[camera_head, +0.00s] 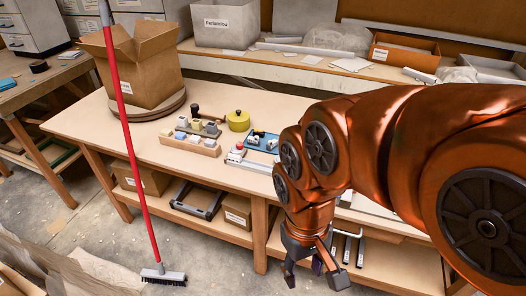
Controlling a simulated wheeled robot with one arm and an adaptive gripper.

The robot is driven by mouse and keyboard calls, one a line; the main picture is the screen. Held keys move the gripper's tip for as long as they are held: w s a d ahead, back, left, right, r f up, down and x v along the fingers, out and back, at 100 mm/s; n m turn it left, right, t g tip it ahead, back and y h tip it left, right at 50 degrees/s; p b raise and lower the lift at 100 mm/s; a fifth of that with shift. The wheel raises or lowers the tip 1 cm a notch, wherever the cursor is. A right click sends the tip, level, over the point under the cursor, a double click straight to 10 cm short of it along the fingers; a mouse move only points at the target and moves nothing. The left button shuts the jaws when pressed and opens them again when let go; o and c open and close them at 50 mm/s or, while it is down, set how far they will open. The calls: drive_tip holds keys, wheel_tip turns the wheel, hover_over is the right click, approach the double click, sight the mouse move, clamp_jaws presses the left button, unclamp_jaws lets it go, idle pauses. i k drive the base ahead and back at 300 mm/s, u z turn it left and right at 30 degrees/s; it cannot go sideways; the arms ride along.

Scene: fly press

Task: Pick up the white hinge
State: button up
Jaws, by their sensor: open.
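My orange arm comes in from the right and covers the right part of the bench. My gripper (313,268) hangs at the lower middle, in front of the bench's front edge and below its top. It points down, its fingers are spread, and nothing shows between them. It is well apart from the blue tray.
The workbench (125,131) also carries a wooden block holder (190,145), a yellow round pot (239,121) and a cardboard box (140,70) on a round board. A red-handled broom (130,140) stands in front at the left. A lower shelf holds boxes.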

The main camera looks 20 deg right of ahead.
sight(231, 157)
drive_tip(key=u, duration=1.75)
drive_tip(key=i, duration=0.95)
drive_tip(key=z, duration=1.8)
